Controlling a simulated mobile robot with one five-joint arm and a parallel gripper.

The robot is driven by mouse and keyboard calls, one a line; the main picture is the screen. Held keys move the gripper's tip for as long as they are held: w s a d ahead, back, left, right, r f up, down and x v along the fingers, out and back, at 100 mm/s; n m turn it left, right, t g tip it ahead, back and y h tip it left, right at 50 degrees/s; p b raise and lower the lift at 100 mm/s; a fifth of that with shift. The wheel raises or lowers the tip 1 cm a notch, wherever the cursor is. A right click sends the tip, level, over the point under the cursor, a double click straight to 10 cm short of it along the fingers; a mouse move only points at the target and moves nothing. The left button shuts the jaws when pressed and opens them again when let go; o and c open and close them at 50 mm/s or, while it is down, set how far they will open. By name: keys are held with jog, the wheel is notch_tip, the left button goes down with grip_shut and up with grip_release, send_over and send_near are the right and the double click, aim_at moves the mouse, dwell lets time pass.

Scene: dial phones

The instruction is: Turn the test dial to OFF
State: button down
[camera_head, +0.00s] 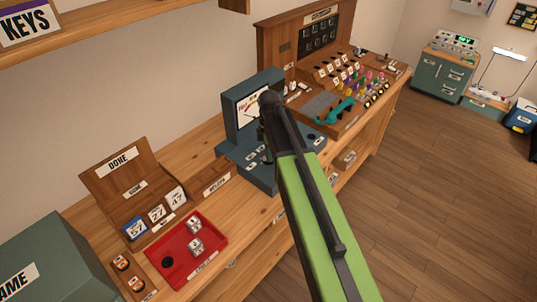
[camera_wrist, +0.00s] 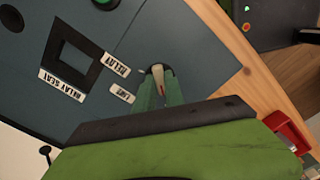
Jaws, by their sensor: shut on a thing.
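The blue-grey test set (camera_head: 240,130) stands on the wooden bench with an upright meter (camera_head: 250,108) at its back. Its top panel (camera_wrist: 185,40) fills much of the wrist view. My gripper (camera_wrist: 160,92) is down at this panel, with its green fingers shut on the small test dial (camera_wrist: 158,70). A reddish mark shows on the dial between the fingers. A small white label (camera_wrist: 122,93) lies beside the dial, upside down and too small to read surely. In the head view my arm hides the gripper and the dial.
The panel has a square relay seat (camera_wrist: 72,55) and a green lamp (camera_wrist: 105,3). A red tray (camera_head: 185,250) with relays and a DONE rack (camera_head: 125,185) lie left on the bench. A switchboard (camera_head: 325,70) with cords and a teal handset (camera_head: 337,112) stands beyond.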

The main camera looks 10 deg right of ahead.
jog(key=shift+s+a+n, duration=0.15)
jog(key=shift+n, duration=1.55)
jog(key=c, duration=1.4)
grip_release()
jog(key=shift+c, duration=0.2)
jog(key=shift+r+p, duration=0.45)
notch_tip(320, 180, up, 17)
jog(key=p, duration=1.6)
jog(key=shift+f+p, duration=0.2)
jog(key=shift+p, duration=0.1)
